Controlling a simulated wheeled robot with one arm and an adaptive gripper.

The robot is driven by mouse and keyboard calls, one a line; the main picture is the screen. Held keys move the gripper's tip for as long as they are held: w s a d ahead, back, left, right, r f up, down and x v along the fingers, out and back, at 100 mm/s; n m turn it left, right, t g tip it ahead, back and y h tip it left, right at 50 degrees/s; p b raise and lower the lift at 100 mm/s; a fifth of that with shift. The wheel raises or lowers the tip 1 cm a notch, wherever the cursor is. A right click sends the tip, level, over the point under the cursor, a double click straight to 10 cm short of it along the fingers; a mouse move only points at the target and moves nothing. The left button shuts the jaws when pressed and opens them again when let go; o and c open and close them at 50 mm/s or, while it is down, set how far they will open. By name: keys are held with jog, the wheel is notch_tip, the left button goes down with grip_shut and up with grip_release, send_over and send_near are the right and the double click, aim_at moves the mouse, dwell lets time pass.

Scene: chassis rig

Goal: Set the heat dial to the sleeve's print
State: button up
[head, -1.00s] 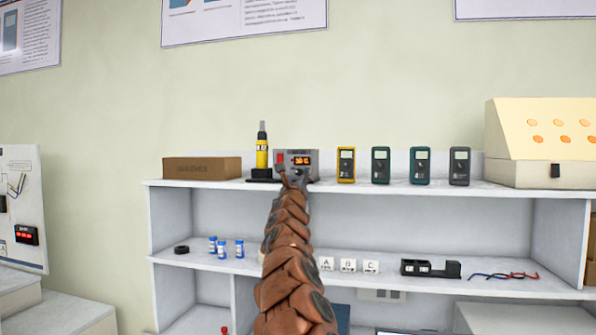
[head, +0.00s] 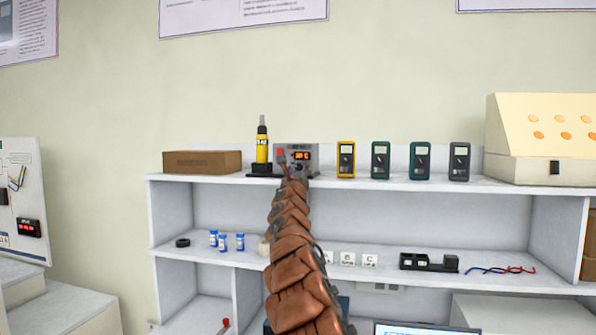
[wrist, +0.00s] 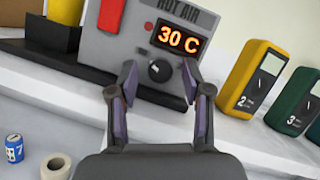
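The grey hot-air unit (head: 297,153) stands on the top shelf. In the head view my arm hides the unit's lower front. I cannot make out which item is the sleeve or read its print.
A yellow tool (head: 262,148) in a black stand is left of the unit, beyond it a brown box (head: 202,162) with faint lettering. A yellow meter (head: 346,159) and several darker ones stand right. Blue-and-white cans (head: 222,242) and a tape roll (wrist: 56,166) are lower.

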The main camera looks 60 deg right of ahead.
grip_shut()
jog(key=shift+m, duration=0.4)
jog(key=m+g, duration=0.1)
jog(key=m, duration=0.1)
jog(key=m+g+h+b, duration=0.1)
jog(key=m, duration=0.2)
jog(key=shift+w+a+f+g+h, duration=0.1)
jog(key=shift+w+f+g+h, duration=0.1)
jog(key=shift+g+h, duration=0.15)
jog(key=shift+r+m+g+h, duration=0.15)
jog(key=shift+m+g, duration=0.75)
jog(key=shift+m, duration=0.85)
jog(key=shift+r+m+g+h, duration=0.1)
jog(key=shift+m+g, duration=0.75)
jog(key=shift+m, duration=0.9)
jog(key=shift+o, duration=0.7)
grip_release()
